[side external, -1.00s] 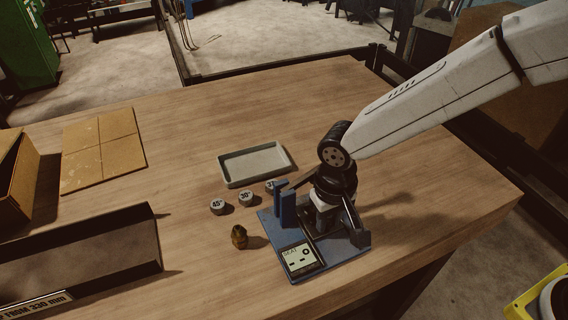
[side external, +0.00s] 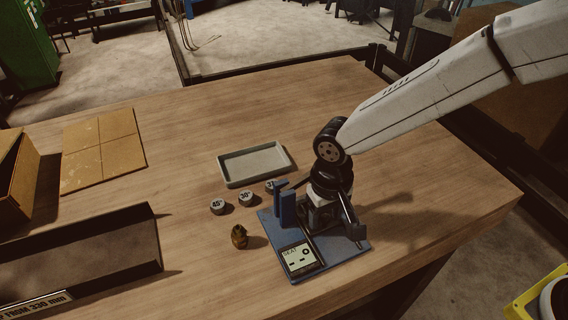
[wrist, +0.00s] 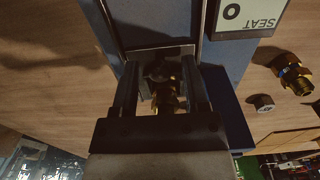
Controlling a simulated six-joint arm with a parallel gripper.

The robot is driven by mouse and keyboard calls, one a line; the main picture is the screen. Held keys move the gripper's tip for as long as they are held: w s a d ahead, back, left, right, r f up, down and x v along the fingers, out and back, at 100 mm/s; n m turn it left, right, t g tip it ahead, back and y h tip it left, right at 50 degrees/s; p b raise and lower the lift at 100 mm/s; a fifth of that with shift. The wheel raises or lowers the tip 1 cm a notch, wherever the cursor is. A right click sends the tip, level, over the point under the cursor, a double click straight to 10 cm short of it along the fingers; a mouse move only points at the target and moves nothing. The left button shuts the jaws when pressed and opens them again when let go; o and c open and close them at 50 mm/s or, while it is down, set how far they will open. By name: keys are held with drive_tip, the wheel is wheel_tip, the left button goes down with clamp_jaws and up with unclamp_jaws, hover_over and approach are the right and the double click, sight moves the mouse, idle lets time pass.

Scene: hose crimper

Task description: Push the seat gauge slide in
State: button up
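The seat gauge is a blue base (side external: 345,247) with blue uprights (side external: 287,208) and a SEAT display (side external: 298,258) at the front left; the display also shows in the wrist view (wrist: 250,14). My gripper (side external: 335,225) is down over the gauge, behind and right of the display. In the wrist view my gripper (wrist: 163,85) has its two dark fingers spread apart, with a brass fitting (wrist: 166,98) and dark metal parts visible between them. A metal slide piece (wrist: 160,50) lies just beyond the fingertips. I cannot tell whether the fingers touch it.
A long dark box (side external: 80,250) and a cardboard sheet (side external: 103,150) are at the left. The right part of the bench is clear.

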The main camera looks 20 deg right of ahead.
sight(325, 215)
drive_tip(key=o, duration=0.4)
drive_tip(key=shift+w, duration=0.15)
drive_tip(key=shift+o, duration=0.2)
drive_tip(key=shift+r, duration=0.15)
drive_tip(key=shift+w+r, duration=0.15)
drive_tip(key=shift+r, duration=0.9)
drive_tip(key=shift+s+r, duration=0.2)
drive_tip(key=shift+r, duration=3.1)
